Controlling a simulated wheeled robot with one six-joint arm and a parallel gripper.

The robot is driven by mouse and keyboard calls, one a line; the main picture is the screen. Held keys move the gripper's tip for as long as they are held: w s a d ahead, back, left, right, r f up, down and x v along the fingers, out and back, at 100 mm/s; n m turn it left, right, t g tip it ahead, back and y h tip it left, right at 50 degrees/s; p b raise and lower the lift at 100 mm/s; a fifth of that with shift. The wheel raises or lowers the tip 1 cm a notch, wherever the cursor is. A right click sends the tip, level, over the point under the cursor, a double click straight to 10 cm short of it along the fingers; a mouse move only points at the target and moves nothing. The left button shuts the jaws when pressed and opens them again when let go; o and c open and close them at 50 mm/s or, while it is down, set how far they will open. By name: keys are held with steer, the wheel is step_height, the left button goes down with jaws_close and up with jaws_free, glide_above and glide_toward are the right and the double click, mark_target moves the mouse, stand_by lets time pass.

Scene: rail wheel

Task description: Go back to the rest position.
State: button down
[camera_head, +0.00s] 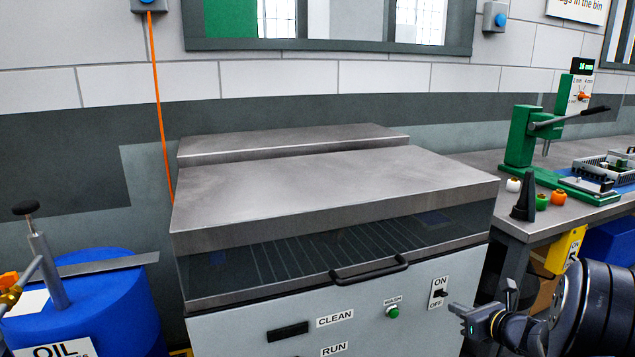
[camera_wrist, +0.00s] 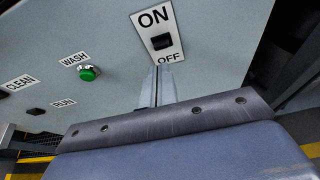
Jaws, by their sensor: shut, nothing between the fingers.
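My gripper (camera_head: 463,312) is at the lower right of the head view, in front of the grey washing machine's front panel (camera_head: 260,325). In the wrist view my gripper's fingers (camera_wrist: 157,75) are shut together and empty, just below the ON/OFF switch (camera_wrist: 161,42). The switch also shows in the head view (camera_head: 439,292), a little above and left of my fingers. I cannot tell whether the fingertips touch the panel. A green WASH button (camera_wrist: 89,73) lies to the left of the fingers; it also shows in the head view (camera_head: 393,312).
The machine's lid (camera_head: 330,185) is down, with a black handle (camera_head: 368,270). A blue oil drum (camera_head: 110,310) stands at left. At right is a workbench (camera_head: 490,160) with a green press (camera_head: 522,140). A dark bench leg and gap lie beside the machine.

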steer(key=s+d+f+t+y+b, duration=0.1)
steer(key=s+f+t+b, duration=0.3)
steer(key=b, duration=0.9)
steer(key=shift+s+d+f+t+y, duration=0.3)
steer(key=shift+s+d+f+t, duration=0.1)
steer(key=shift+s+d+f, duration=0.3)
steer(key=shift+r, duration=0.1)
steer(key=shift+w, duration=0.1)
